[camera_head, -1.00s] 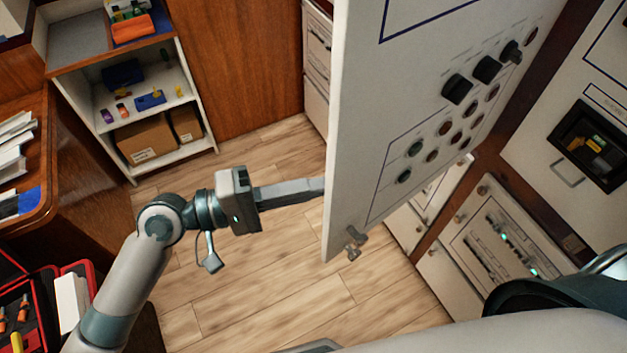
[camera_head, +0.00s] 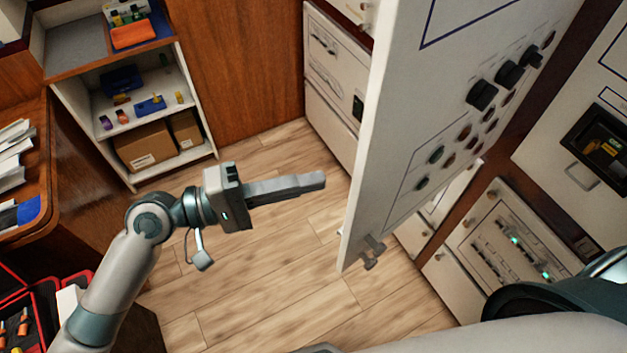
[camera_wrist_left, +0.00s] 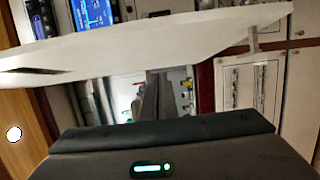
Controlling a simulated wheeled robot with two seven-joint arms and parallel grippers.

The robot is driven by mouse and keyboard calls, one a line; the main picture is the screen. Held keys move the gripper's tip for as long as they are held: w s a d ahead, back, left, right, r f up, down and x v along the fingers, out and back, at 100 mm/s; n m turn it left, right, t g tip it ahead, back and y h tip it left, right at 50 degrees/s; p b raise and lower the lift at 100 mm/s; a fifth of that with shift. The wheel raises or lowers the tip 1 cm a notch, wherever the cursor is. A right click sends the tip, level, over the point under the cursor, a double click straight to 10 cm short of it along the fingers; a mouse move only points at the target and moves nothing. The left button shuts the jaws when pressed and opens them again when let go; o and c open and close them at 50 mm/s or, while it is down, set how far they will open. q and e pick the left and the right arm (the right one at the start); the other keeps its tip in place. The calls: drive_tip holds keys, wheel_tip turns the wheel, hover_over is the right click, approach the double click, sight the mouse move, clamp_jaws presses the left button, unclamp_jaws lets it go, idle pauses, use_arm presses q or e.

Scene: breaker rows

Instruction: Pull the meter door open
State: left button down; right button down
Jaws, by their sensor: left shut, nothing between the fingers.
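The meter door (camera_head: 400,130), a big white panel with dark knobs and round lamps, stands swung out from the cabinets in the head view. Its near edge faces the room, and a small metal latch (camera_head: 372,252) sits at its lower corner. My left gripper (camera_head: 320,181) is shut and empty, pointing right, with a gap in the picture between its tips and the door edge. In the left wrist view the door (camera_wrist_left: 150,42) crosses the top as a pale slab, and the shut fingers (camera_wrist_left: 154,78) show below it. My right gripper is not in view.
A shelf (camera_head: 205,160) with boxes and small parts stands at the back left. White cabinets (camera_head: 335,75) stand behind the door, and a panel with green lights (camera_head: 510,245) is at the lower right. Wood floor (camera_head: 270,265) is clear around my left gripper.

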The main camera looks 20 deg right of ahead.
use_arm(q)
drive_tip(key=s+a+b, duration=0.1)
drive_tip(key=a+b, duration=0.2)
drive_tip(key=a, duration=0.4)
drive_tip(key=shift+s+a+b, duration=0.25)
drive_tip(key=shift+a+b, duration=0.1)
drive_tip(key=shift+b, duration=0.05)
